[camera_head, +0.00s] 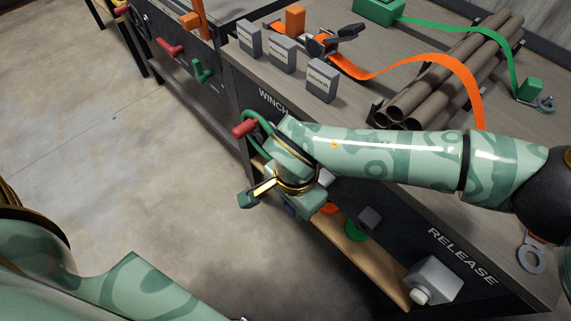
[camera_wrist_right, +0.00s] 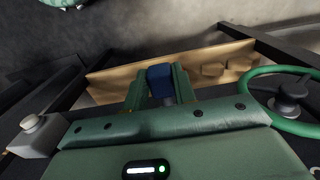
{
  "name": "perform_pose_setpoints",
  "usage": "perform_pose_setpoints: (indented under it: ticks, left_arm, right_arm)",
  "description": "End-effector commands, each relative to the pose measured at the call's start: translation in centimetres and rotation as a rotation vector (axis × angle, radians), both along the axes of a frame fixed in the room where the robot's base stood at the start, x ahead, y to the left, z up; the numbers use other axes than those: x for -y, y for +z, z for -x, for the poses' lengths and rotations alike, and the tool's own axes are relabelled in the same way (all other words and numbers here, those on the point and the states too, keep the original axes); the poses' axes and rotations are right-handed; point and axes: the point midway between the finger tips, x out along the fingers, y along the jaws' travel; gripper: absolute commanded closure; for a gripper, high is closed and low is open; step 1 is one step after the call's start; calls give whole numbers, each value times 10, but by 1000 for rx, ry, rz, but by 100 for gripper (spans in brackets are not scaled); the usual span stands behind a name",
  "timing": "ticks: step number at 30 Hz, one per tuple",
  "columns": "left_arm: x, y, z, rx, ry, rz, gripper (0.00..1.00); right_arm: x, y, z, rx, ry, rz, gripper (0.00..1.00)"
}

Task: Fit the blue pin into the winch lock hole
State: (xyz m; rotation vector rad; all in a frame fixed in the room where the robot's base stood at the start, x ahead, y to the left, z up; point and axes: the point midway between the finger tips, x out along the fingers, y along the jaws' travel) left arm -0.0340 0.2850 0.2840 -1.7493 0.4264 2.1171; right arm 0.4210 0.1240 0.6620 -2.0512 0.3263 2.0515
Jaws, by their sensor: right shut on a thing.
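In the right wrist view, the blue pin (camera_wrist_right: 160,80) stands between the two green fingers of my right gripper (camera_wrist_right: 158,88), which is shut on it. The pin's lower end is hidden by the gripper. In the head view, my right gripper (camera_head: 289,203) hangs in front of the winch bench's side, below the WINCH label (camera_head: 272,103) and beside the wooden shelf. Only a dark blue bit shows there. The winch lock hole cannot be made out in either view. My left arm shows at the lower left of the head view, but its gripper is outside the picture.
A green handwheel (camera_wrist_right: 289,127) with a dark knob is to the right in the wrist view. The wooden shelf (camera_wrist_right: 108,84) runs behind the fingers. A grey button box (camera_head: 433,280) sits by the RELEASE label. Pipes (camera_head: 450,75) and an orange strap (camera_head: 410,62) lie on the bench.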

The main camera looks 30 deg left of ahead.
Motion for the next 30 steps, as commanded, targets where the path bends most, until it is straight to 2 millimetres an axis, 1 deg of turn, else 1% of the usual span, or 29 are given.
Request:
perform_pose_setpoints:
  ticks: [4, 15, 30]
  left_arm:
    - [0, 0, -7, 7, -5, -1, 51]
    - [-3, 2, 1, -3, -5, -5, 51]
    - [-3, 2, 0, 0, -4, -5, 51]
  right_arm:
    - [1, 0, -3, -1, 0, 0, 100]
    - [1, 0, -3, -1, 1, 0, 100]
    - [1, 1, -3, 0, 1, 0, 100]
